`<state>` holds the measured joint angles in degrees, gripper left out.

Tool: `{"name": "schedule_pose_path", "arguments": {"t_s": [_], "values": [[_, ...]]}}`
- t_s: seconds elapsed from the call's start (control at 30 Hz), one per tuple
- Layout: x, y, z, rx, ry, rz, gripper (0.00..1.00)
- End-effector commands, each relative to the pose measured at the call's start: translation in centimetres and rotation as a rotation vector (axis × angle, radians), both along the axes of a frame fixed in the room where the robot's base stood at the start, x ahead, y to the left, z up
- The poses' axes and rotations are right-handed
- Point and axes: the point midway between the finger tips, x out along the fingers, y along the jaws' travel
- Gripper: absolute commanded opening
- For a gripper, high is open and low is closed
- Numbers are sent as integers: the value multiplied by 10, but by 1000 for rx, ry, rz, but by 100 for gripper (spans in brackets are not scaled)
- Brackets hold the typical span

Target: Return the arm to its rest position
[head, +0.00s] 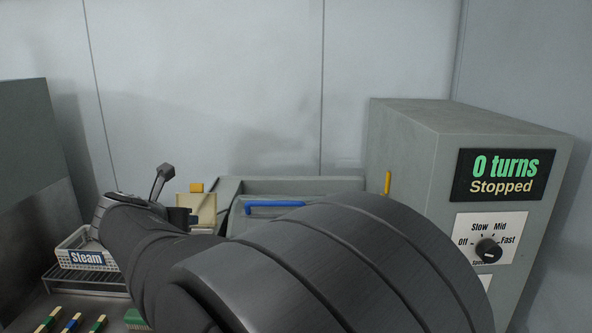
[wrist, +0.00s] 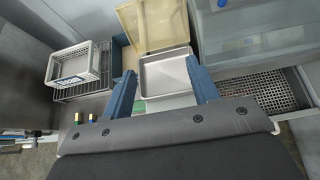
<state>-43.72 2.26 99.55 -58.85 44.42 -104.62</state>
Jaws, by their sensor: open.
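My gripper (wrist: 160,66) shows in the wrist view with its two blue fingers spread apart and nothing between them. The fingers reach over the near part of a shallow metal tray (wrist: 165,73), one at each side of it. I cannot tell the height above the tray. In the head view my dark arm spans the lower middle and bends to the left, hiding much of the worktop. The gripper is mostly hidden there, beside a beige box (head: 203,209).
A white basket labelled "Steam" (head: 86,259) sits on a wire rack at left. A grey machine (head: 405,150) at right reads "0 turns, Stopped" and has a speed knob (head: 488,250). A blue handle (head: 275,206) stands behind my arm. Coloured sticks (head: 72,323) lie front left.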

Motion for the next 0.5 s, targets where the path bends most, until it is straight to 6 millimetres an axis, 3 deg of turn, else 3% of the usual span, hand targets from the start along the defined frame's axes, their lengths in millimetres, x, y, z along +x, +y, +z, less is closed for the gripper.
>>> {"name": "schedule_pose_path", "arguments": {"t_s": [0.5], "values": [[18,0,18,3,186,-2,55]]}}
